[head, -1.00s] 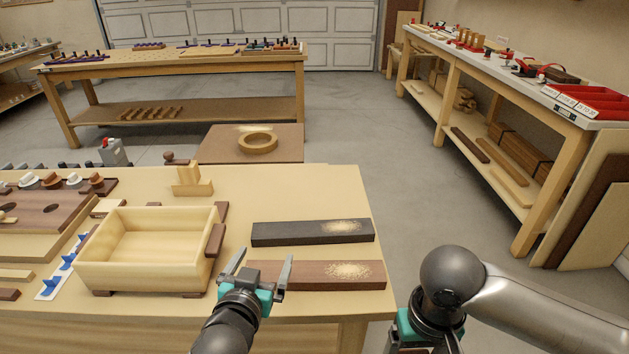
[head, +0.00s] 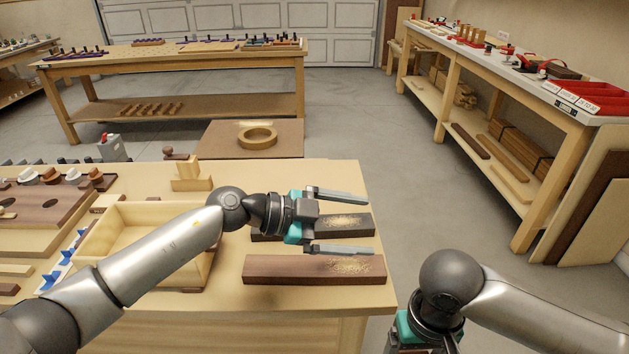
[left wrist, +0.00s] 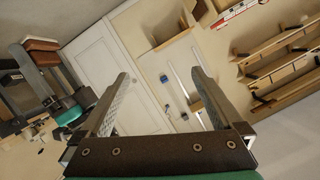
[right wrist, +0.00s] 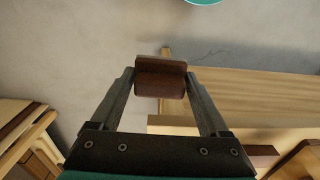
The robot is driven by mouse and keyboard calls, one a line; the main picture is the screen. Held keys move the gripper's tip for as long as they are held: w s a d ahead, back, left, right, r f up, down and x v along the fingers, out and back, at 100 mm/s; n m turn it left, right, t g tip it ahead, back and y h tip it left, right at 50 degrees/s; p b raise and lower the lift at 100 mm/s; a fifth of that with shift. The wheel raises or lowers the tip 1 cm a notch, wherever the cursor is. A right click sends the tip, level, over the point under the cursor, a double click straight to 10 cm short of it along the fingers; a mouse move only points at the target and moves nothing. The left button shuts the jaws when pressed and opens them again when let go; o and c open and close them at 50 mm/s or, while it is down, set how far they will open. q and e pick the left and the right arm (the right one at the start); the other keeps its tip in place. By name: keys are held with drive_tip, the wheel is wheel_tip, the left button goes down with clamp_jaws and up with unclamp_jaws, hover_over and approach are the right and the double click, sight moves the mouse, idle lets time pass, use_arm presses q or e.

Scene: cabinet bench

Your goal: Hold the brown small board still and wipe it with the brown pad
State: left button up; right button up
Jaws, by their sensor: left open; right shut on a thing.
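The brown small board (head: 300,270) lies flat near the front right of the bench, with pale dust on its right half. My left gripper (head: 369,224) is open and empty, pointing right. Its fingers straddle part of the darker board (head: 352,225) in the head view; its height above is unclear. The left wrist view shows its open fingers (left wrist: 158,85) against the room. My right gripper (right wrist: 160,85) is shut on the brown pad (right wrist: 160,82), off the bench's right side. In the head view its fingers are out of frame.
The darker board also carries dust. A pale wooden box (head: 130,218) stands left, partly behind my left arm. A wooden block (head: 190,178) sits behind it. A brown panel with a wooden ring (head: 258,138) is beyond the bench. Floor is clear to the right.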

use_arm(q)
drive_tip(key=w+a+f+g+y, duration=0.2)
drive_tip(key=a+f+y, duration=0.3)
drive_tip(key=a, duration=0.4)
use_arm(e)
drive_tip(key=shift+f, duration=0.2)
drive_tip(key=shift+s+f, duration=0.1)
drive_tip(key=shift+f, duration=0.1)
use_arm(q)
drive_tip(key=n+y+b, duration=0.2)
drive_tip(key=n+y, duration=0.1)
drive_tip(key=y, duration=0.4)
approach(256, 264)
drive_tip(key=shift+a+f, duration=0.15)
drive_tip(key=shift+f, duration=0.25)
use_arm(e)
drive_tip(key=shift+f, duration=0.95)
use_arm(q)
drive_tip(key=b+x, duration=0.4)
drive_tip(key=shift+f+b, duration=0.3)
drive_tip(key=shift+f, duration=0.05)
drive_tip(key=x, duration=0.3)
drive_tip(key=shift+d+b, duration=0.25)
drive_tip(key=shift+b, duration=0.1)
drive_tip(key=shift+d+f, duration=0.15)
drive_tip(key=shift+f, duration=0.4)
use_arm(e)
wheel_tip(256, 264, down, 5)
drive_tip(key=shift+f, duration=0.15)
